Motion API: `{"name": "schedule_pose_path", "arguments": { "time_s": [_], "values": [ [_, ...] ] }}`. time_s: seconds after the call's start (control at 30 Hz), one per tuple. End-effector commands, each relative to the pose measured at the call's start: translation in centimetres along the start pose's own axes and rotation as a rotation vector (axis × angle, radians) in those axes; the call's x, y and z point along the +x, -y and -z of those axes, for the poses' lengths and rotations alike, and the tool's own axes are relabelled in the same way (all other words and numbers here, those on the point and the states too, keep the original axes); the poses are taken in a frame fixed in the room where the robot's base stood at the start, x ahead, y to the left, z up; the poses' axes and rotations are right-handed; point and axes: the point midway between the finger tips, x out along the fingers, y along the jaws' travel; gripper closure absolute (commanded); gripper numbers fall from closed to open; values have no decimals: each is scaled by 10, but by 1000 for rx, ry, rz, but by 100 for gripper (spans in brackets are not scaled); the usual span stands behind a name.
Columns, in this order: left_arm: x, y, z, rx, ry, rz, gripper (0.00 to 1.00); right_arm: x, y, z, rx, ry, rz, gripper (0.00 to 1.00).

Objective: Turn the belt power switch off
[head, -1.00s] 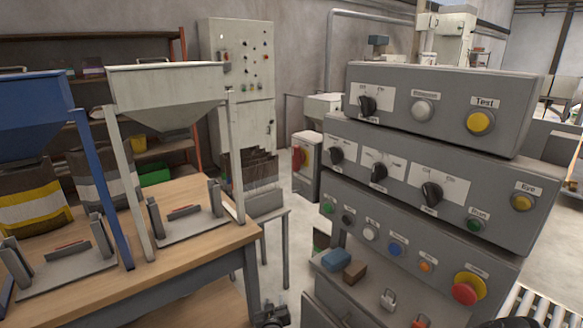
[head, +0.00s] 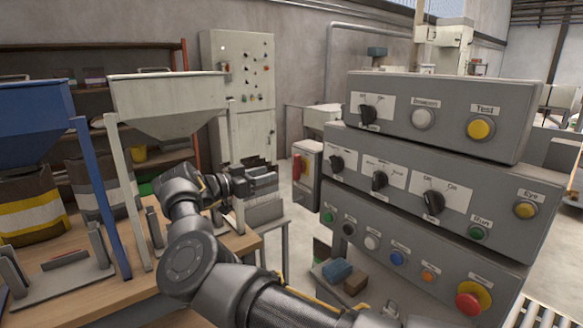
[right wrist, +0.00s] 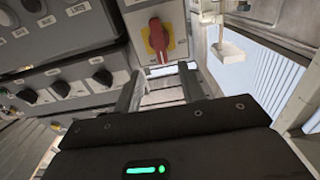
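A red rotary handle on a yellow plate (head: 297,167) sits on the front of a grey box behind the control panels in the head view. Its label is too small to read. In the right wrist view the red handle (right wrist: 158,38) stands roughly upright, beyond the fingertips. My right gripper (head: 270,177) is left of the box in the head view, pointing toward it. Its two fingers stand apart with nothing between them in the right wrist view (right wrist: 160,84), and do not touch the handle. My left gripper is not in view.
Stacked grey control panels (head: 440,160) with black knobs and coloured buttons stand on the right. A cream hopper (head: 165,100) and a blue hopper (head: 35,115) stand over a wooden table on the left. A blue block (head: 337,271) and brown block lie below the panels.

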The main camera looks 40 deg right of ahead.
Motion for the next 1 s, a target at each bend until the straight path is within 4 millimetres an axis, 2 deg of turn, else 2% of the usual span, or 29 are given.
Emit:
{"name": "schedule_pose_path", "arguments": {
  "time_s": [0.23,0.5,0.7,1.0],
  "values": [
    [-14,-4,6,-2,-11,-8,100,44,-1,4,1,-3,-3,60],
    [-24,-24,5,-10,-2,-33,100,87,0,3,1,-3,-1,60],
    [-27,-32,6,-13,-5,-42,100,101,0,1,1,-1,1,60],
    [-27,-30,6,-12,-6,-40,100,102,0,0,1,-2,1,61]
  ]
}}
